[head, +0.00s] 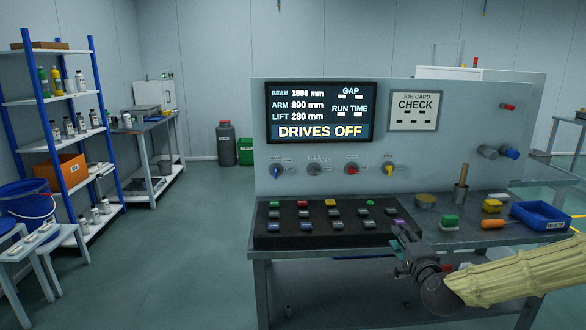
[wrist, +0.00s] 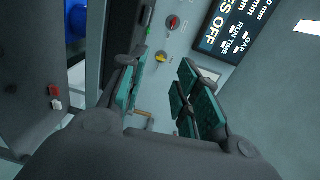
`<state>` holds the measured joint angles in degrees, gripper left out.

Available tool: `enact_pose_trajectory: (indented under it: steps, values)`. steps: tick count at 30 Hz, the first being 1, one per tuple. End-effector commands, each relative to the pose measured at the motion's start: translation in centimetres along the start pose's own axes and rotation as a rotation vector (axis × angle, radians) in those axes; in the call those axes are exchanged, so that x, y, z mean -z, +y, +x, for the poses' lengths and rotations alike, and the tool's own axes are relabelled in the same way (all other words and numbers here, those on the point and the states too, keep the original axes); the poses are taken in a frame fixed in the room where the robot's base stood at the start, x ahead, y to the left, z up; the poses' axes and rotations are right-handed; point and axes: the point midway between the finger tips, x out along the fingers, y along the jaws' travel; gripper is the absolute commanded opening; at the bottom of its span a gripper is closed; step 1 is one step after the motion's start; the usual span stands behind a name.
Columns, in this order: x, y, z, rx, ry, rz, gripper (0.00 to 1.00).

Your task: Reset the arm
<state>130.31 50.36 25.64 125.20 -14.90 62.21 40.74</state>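My gripper (head: 405,245) is over the front right part of the bench, beside the right end of the black button block (head: 262,232). In the wrist view my gripper (wrist: 162,90) has its two teal-padded fingers apart, with nothing held between them. The upright panel (head: 440,155) carries a display (head: 321,112) reading BEAM 1880 mm, ARM 890 mm, LIFT 280 mm and DRIVES OFF. Below it are a blue knob (head: 276,170), a grey knob (head: 314,169), a red knob (head: 352,168) and a yellow knob (head: 389,169). My gripper hides part of the block's right end.
A job card (head: 415,111) reads CHECK. Right of my gripper on the bench are a green-topped block (head: 450,222), an orange-handled tool (head: 494,224), a yellow item (head: 492,206) and a blue bin (head: 541,216).

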Motion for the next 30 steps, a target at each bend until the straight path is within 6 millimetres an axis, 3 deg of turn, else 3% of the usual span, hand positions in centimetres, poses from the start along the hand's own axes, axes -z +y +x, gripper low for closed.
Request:
enact_pose_trajectory:
  steps: [1, 3, 8, 14, 20, 24, 30]
  values:
    - [-1.7, 0.8, 0.2, -0.02, -0.026, -0.021, 0.32]
    - [-3.2, 1.9, 0.1, -0.048, -0.051, -0.045, 0.32]
    - [-5.4, 5.0, -0.8, -0.121, -0.096, -0.11, 0.32]
    - [-8.0, 10.6, -3.6, -0.251, -0.175, -0.227, 0.32]
    - [-11.4, 18.7, -9.5, -0.449, -0.317, -0.412, 0.32]
    - [-12.9, 23.9, -14.9, -0.586, -0.43, -0.545, 0.32]
    - [-13.7, 29.9, -23.5, -0.772, -0.608, -0.728, 0.32]
